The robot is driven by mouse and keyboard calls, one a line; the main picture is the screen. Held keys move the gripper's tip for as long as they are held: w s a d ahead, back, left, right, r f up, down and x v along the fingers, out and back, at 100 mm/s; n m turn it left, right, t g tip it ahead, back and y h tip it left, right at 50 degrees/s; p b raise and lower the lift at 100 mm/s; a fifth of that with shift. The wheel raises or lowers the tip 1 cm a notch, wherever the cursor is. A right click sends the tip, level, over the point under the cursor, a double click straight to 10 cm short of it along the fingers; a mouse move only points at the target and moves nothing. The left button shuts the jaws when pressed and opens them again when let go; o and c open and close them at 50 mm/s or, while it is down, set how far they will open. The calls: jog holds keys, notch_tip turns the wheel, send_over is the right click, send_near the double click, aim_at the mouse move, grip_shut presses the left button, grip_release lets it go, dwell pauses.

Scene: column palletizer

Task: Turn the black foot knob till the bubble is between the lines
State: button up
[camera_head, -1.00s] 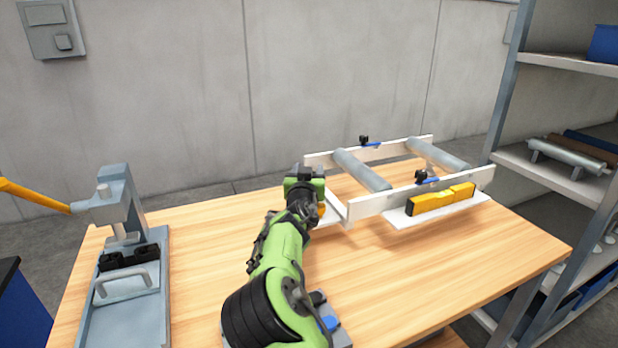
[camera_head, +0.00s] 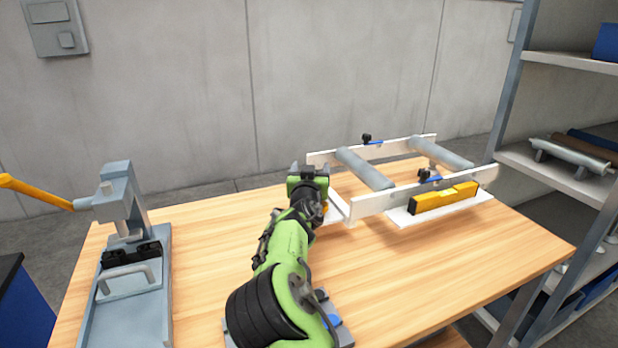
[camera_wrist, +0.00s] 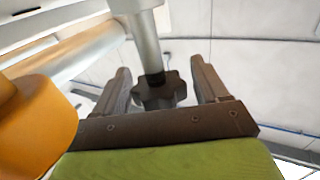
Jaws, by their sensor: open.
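The black foot knob (camera_wrist: 160,91) is a lobed knob on a grey post (camera_wrist: 148,45) in the wrist view. My gripper (camera_wrist: 163,82) is open, with one finger on each side of the knob and a visible gap on both sides. In the head view my gripper (camera_head: 308,172) is at the near left corner of the white roller frame (camera_head: 370,204), and the knob is hidden there. A yellow spirit level (camera_head: 430,201) lies along the frame's near side. Its vial is pale, and the bubble and lines are too small to read.
Small black knobs with blue levers (camera_head: 430,177) sit on the frame rails. A grey press (camera_head: 122,205) with a yellow handle stands at the table's left. Shelving (camera_head: 570,165) rises at the right. The wooden table top (camera_head: 420,265) is clear in front of the frame.

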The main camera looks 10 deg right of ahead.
jog(key=v, duration=1.5)
jog(key=shift+s, duration=0.2)
jog(key=shift+r, duration=0.1)
dwell(0.4)
